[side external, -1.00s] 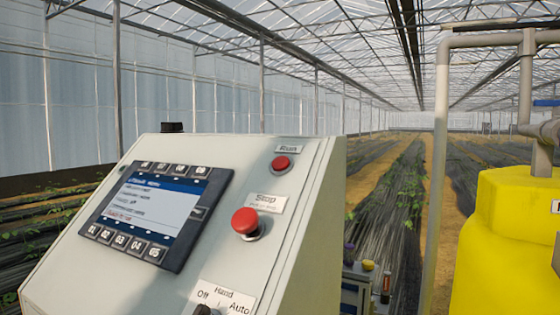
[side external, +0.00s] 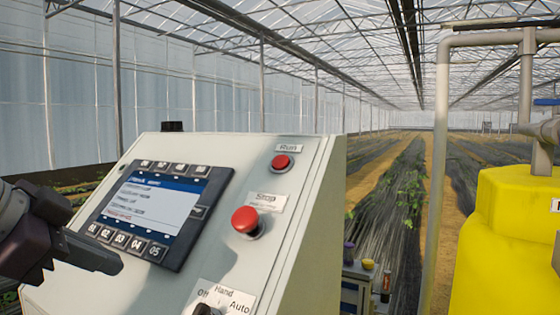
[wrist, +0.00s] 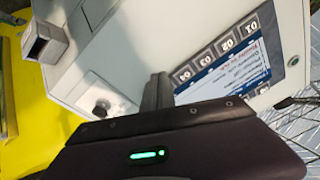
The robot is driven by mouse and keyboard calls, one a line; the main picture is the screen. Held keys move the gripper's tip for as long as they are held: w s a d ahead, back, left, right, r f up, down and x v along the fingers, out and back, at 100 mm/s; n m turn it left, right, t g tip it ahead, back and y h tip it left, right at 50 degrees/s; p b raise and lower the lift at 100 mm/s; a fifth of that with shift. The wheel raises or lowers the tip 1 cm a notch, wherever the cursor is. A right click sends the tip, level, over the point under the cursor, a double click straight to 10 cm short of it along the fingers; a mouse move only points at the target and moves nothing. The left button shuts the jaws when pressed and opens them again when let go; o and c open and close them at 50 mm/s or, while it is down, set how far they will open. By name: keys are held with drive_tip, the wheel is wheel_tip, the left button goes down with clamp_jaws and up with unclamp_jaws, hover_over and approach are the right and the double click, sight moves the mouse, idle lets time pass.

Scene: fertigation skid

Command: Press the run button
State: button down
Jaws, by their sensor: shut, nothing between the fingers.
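The run button (side external: 282,161) is a small red button under a plate marked Run (side external: 288,148), near the top right of the sloped pale control panel (side external: 150,262) in the side view. I cannot make it out in the wrist view. My gripper (side external: 112,263) is at the left of the side view, in front of the panel near the lower left of the screen, well apart from the run button. Its dark fingers are shut and empty and point right. In the wrist view my gripper's fingers (wrist: 157,92) stick up past the dark gripper body.
A larger red stop button (side external: 246,221) sits below the run button. A Hand/Off/Auto selector (side external: 203,309) is at the bottom edge. A screen with keys (side external: 155,208) fills the panel's left part. A yellow tank (side external: 510,240) and pipes (side external: 440,150) stand at right.

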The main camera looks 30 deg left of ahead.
sight(281, 162)
drive_tip(key=w+d+r+m+t+h, duration=0.2)
drive_tip(key=w+d+r+m, duration=0.3)
drive_tip(key=r, duration=0.5)
drive_tip(key=w+d+r+m+t+h, duration=0.3)
drive_tip(key=w+d+r+m+t, duration=0.1)
drive_tip(key=w+d+r, duration=0.3)
wheel_tip(281, 162, up, 4)
drive_tip(key=shift+w+d+f+m, duration=0.25)
drive_tip(key=shift+d+m, duration=0.45)
drive_tip(key=shift+d, duration=0.45)
drive_tip(key=shift+w+f, duration=1.5)
drive_tip(key=shift+f, duration=0.15)
drive_tip(key=shift+w+f, duration=1.5)
drive_tip(key=shift+f, duration=0.15)
drive_tip(key=shift+w+f, duration=0.25)
drive_tip(key=shift+f, duration=0.05)
